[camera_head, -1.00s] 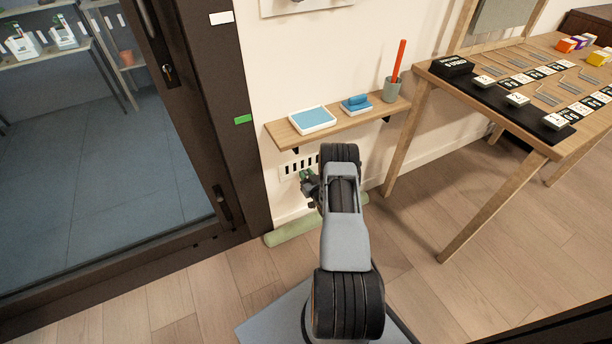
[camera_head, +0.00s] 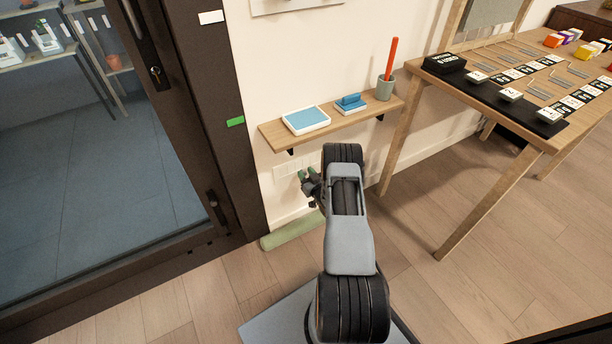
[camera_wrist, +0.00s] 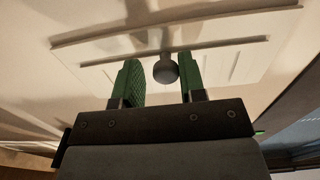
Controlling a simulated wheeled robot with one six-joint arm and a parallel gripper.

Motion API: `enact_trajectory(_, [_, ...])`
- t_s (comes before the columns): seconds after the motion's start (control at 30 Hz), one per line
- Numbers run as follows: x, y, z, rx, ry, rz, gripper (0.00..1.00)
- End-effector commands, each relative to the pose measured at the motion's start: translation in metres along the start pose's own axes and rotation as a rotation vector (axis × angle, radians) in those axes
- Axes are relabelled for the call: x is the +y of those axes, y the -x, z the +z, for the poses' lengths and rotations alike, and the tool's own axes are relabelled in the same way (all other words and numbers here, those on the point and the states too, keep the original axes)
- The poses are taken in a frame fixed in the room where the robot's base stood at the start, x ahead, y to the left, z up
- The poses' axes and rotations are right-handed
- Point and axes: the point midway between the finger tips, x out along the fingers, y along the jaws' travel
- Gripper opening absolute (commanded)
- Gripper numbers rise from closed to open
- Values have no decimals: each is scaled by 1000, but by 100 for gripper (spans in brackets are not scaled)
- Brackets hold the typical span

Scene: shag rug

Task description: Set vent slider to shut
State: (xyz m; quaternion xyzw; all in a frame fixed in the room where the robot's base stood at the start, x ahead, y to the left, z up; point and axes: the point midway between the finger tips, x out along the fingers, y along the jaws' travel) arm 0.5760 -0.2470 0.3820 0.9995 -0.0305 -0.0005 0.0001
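The white vent (camera_head: 287,170) is on the wall below the small shelf, partly hidden by my arm. Its slots look pale, with no dark openings showing. In the wrist view the vent plate (camera_wrist: 225,62) fills the upper part, and a round grey slider knob (camera_wrist: 165,69) sticks out from it. My gripper (camera_head: 308,174) is at the vent. In the wrist view its green fingers (camera_wrist: 160,76) are apart, one on each side of the knob. The knob is close to the right finger, with a gap to the left one; I cannot tell whether it touches.
A green roll (camera_head: 290,230) lies along the wall's foot. A wooden table (camera_head: 520,132) stands at right, a dark-framed glass door at left.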

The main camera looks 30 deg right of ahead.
Motion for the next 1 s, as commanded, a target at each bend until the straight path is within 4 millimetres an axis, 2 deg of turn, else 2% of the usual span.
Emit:
enact_trajectory(0.03, [2, 0, 0, 1, 0, 5, 37])
enact_trajectory(0.17, [0, 0, 0, 1, 0, 0, 50])
enact_trajectory(0.4, [-3, 0, 0, 1, 0, -6, 50])
enact_trajectory(0.53, [-3, 9, -1, -1, 0, -5, 50])
enact_trajectory(0.67, [-2, 30, -2, -3, -3, -1, 50])
enact_trajectory(1.0, [0, 99, -1, -2, -3, 1, 50])
